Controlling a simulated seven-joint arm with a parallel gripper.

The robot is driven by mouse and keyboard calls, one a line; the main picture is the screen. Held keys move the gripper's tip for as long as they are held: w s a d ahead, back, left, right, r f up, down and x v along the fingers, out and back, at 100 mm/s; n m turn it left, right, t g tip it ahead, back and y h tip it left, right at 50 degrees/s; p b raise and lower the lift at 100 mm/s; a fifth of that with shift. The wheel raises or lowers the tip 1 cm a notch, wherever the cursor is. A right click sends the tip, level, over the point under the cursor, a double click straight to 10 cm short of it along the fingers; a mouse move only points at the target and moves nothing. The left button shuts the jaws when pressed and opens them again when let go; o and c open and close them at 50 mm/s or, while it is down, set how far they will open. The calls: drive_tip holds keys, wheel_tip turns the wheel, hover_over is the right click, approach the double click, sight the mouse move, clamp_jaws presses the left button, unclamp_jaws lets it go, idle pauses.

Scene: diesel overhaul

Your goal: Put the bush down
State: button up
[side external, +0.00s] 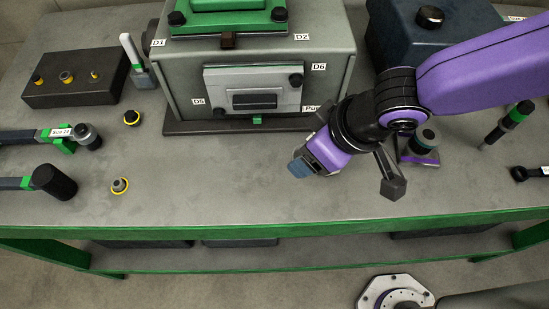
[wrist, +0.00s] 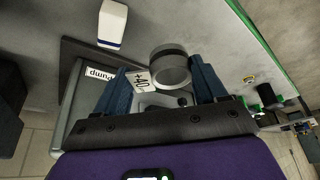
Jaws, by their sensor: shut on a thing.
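My gripper (side external: 300,168) is over the bench, in front of the grey engine block, with its blue fingers pointing down and left. In the wrist view my gripper (wrist: 160,80) is shut on the bush (wrist: 171,66), a short grey cylinder with a dark band. A white tag reading "+40" (wrist: 138,79) shows beside the bush, between the fingers. In the side external view the fingers hide the bush. I cannot tell whether it touches anything below.
The engine block (side external: 180,75) stands behind my gripper on a dark base plate. A black block (side external: 70,92) holds several similar parts. Tools lie at the far left. The front middle of the bench (side external: 220,185) is clear.

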drive_tip(key=w+a+f, duration=0.1)
drive_tip(key=a+f, duration=0.1)
drive_tip(key=w+a+f, duration=0.1)
drive_tip(key=a+f, duration=0.1)
drive_tip(key=w+a+f, duration=0.1)
drive_tip(key=a+f, duration=0.1)
drive_tip(key=shift+w+f, duration=0.2)
drive_tip(key=shift+w, duration=0.05)
drive_tip(key=shift+w+a+f, duration=0.1)
drive_tip(key=shift+f, duration=1.65)
drive_tip(key=shift+c, duration=0.6)
drive_tip(key=o, duration=1.3)
drive_tip(key=shift+f, duration=0.1)
drive_tip(key=v, duration=1.2)
